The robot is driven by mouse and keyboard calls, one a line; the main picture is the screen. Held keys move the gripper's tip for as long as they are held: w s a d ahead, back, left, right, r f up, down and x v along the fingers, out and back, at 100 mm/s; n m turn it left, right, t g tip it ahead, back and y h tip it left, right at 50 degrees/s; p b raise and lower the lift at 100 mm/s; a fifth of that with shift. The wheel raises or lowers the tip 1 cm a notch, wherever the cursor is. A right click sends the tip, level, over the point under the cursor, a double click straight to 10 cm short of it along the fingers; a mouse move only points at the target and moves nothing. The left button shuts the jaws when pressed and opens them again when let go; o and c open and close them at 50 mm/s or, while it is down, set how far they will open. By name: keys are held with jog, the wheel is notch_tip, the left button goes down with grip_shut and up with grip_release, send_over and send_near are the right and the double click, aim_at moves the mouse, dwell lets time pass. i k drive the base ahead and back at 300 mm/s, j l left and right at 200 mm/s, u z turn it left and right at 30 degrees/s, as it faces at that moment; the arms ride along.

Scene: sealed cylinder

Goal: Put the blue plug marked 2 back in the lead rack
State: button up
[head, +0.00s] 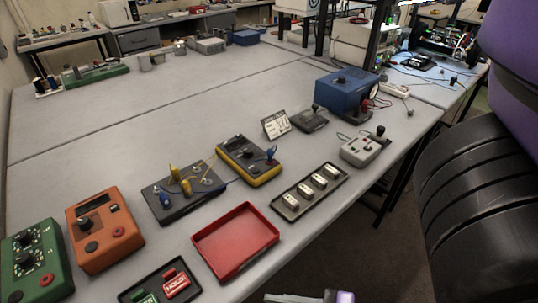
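A small blue plug (271,153) stands at the right end of the yellow-edged meter (240,152). Another blue plug (165,200) stands on the dark board (196,207), beside yellow plugs (185,186). Thin yellow and blue leads run between board and meter. Any number on the plugs is too small to read. I cannot tell for sure which thing is the lead rack. The tips of what looks like my gripper (312,297) just show at the bottom edge, below the table's front edge and apart from the plugs. Its opening is cut off by the frame.
An empty red tray (236,240) lies near the front edge. A dark tray with white blocks (310,190) lies to its right. Orange (103,231) and green (35,260) boxes stand at left, a blue box (347,94) at the back right. The table's far half is mostly clear.

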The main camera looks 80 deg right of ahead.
aim_at(270, 153)
jog(key=z, duration=1.05)
jog(key=u, duration=0.5)
jog(key=l+u, duration=0.35)
jog(key=k+l+u, duration=0.3)
jog(key=l+u, duration=0.35)
jog(key=k+l+u, duration=0.1)
jog(key=k+l, duration=0.2)
jog(key=l, duration=0.2)
jog(key=k+l, duration=0.35)
jog(key=l+u, duration=0.05)
jog(key=l, duration=0.05)
